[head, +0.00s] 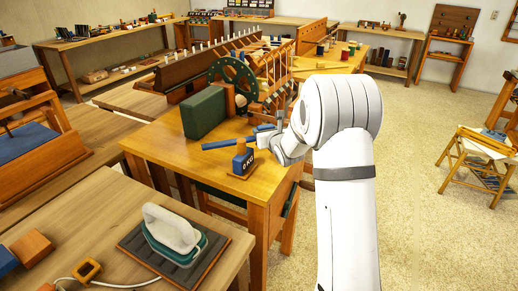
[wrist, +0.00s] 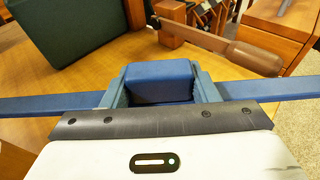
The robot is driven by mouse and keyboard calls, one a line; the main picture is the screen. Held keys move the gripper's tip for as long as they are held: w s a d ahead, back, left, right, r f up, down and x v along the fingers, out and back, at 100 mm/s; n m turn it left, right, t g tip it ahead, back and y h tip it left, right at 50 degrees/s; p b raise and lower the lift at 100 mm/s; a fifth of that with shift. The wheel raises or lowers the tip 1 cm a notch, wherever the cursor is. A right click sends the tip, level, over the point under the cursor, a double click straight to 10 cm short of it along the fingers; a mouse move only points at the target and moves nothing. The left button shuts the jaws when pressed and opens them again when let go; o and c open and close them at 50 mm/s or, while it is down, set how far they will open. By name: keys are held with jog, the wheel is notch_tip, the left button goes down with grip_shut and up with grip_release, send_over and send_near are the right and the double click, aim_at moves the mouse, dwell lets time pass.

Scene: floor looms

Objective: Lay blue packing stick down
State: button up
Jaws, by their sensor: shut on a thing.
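The blue packing stick (head: 218,144) is a long, flat blue bar near the front right part of the wooden loom table. My gripper (head: 277,136) is shut on it. In the wrist view the stick (wrist: 45,104) runs out on both sides of my gripper (wrist: 160,78), with a thicker blue block part (wrist: 160,72) between the fingers. In the head view the stick points left from the fingers, passing behind the top of a blue weight (head: 243,160). I cannot tell whether it touches the tabletop.
A dark green box (head: 204,113) stands behind the stick. A green wheel (head: 233,78) and loom frame stand beyond. A wooden-handled tool (wrist: 250,55) shows near the gripper. Bare tabletop (head: 180,143) lies to the left. An iron (head: 173,230) rests on the nearer table.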

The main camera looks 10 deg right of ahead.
aim_at(265, 152)
jog(key=shift+f, duration=2.8)
jog(key=shift+f, duration=0.15)
jog(key=o, duration=1.2)
jog(key=shift+c, duration=0.2)
